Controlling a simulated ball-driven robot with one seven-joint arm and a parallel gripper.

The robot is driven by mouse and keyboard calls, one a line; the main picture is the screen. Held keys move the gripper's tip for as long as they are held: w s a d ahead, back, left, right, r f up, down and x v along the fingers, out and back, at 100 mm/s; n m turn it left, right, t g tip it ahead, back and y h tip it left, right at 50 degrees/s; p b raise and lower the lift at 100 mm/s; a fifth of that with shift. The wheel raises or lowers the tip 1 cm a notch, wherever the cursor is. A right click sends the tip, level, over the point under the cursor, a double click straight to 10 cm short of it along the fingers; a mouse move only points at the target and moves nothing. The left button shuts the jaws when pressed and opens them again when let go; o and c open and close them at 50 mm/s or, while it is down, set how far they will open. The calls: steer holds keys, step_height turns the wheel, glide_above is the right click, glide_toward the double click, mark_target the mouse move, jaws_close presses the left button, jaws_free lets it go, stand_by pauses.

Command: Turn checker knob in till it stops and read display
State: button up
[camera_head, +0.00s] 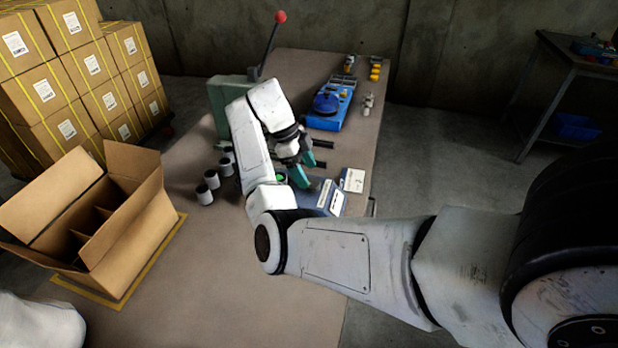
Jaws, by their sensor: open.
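My gripper (304,168), with teal fingers, is open over the middle of the bench. It is close to a small blue-grey box with white panels (327,198), which may be the checker. My arm and fingers cover part of this box. A small green spot (281,177) shows beside the fingers; I cannot tell whether it is the display. I cannot make out the knob, any reading, or whether the fingers touch anything.
Several dark-and-white cylinders (205,195) stand left of my arm. A green press (222,98) with a red-knobbed lever (281,17) and a blue device (331,106) stand behind. A white card (352,180) lies right. An open divided carton (120,232) is at left.

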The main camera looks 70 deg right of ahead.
steer(key=p+v, duration=0.1)
steer(key=v, duration=0.6)
steer(key=shift+d, duration=0.1)
